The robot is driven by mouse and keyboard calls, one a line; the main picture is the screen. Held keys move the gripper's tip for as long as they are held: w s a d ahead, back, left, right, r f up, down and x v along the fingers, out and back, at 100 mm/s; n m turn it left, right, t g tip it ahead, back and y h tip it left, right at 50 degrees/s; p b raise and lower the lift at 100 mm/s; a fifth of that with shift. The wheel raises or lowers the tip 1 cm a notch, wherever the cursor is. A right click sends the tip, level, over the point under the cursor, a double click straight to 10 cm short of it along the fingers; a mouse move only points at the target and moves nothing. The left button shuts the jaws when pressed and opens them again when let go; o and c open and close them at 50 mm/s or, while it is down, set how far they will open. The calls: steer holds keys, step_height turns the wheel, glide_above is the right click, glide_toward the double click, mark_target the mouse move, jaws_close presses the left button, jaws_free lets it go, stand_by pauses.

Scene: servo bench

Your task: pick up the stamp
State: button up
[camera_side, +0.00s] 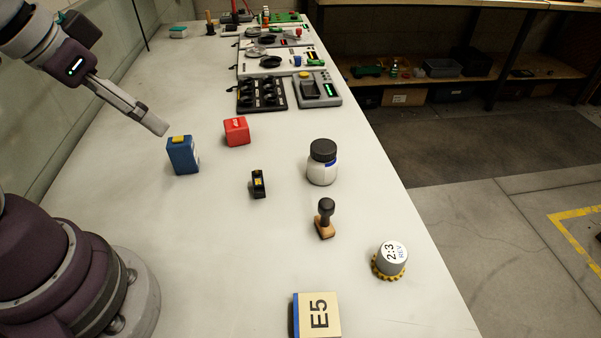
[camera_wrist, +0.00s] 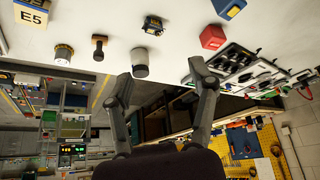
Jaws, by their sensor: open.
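The stamp (camera_side: 325,217) stands upright on the white bench, with a dark round-topped handle on a light wooden base. It also shows in the wrist view (camera_wrist: 99,46), near the upper middle left. My gripper (camera_side: 153,122) is raised at the upper left of the side view, well away from the stamp, with the blue box and the small black item lying between them. In the wrist view my gripper (camera_wrist: 162,80) has its two fingers spread wide, with nothing held between them.
A dark-lidded white jar (camera_side: 322,165) stands behind the stamp. A white-topped knob with a yellow rim (camera_side: 390,259), an E5 block (camera_side: 317,314), a small black item (camera_side: 258,184), a blue box (camera_side: 183,157) and a red box (camera_side: 236,132) surround it. Panels fill the far bench.

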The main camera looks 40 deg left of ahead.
steer(key=m+g+h, duration=0.4)
steer(key=m+g, duration=0.1)
steer(key=m, duration=1.1)
glide_toward(325, 202)
steer(key=shift+h, duration=0.3)
steer(key=x, duration=1)
steer(key=shift+a+f, duration=0.1)
steer(key=shift+f, duration=0.4)
jaws_close()
